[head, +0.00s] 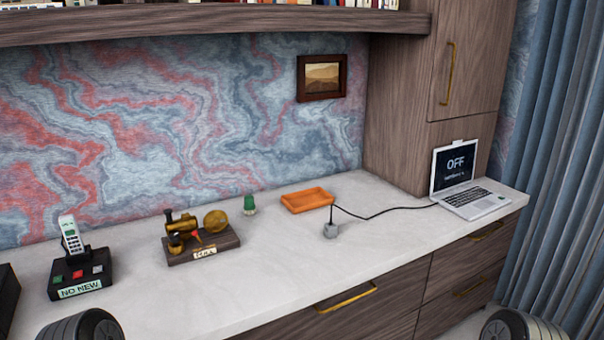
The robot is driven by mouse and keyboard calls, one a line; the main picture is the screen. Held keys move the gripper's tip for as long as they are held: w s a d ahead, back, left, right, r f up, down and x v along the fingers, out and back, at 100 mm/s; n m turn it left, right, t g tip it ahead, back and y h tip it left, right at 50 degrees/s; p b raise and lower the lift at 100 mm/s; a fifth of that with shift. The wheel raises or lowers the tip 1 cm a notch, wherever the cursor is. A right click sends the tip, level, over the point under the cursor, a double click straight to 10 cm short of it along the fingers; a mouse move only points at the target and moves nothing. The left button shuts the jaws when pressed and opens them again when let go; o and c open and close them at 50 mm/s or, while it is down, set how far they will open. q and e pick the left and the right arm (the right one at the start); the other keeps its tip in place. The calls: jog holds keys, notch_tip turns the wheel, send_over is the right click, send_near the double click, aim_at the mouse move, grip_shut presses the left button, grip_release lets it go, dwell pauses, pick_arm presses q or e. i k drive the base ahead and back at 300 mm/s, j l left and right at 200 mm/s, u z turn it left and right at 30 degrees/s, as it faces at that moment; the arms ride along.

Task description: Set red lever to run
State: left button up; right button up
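A small brass machine (186,228) stands on a dark wooden base (222,243) on the desk, left of centre. A small red lever (196,237) shows at its front, pointing down and to the left. A light label (205,252) is on the front of the base, and its lettering is too small to read surely. Neither gripper is in view. Only dark rounded parts of my own arms show at the bottom left and bottom right edges, well short of the machine.
A phone (71,237) stands in a black dock (80,275) marked "NO NEW" at left. A cable runs to a laptop (456,176) showing "OFF". The front desk centre is clear.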

aim_at(194, 233)
jog(key=i+j+u, duration=0.45)
jog(key=i+j, duration=0.2)
jog(key=i, duration=0.1)
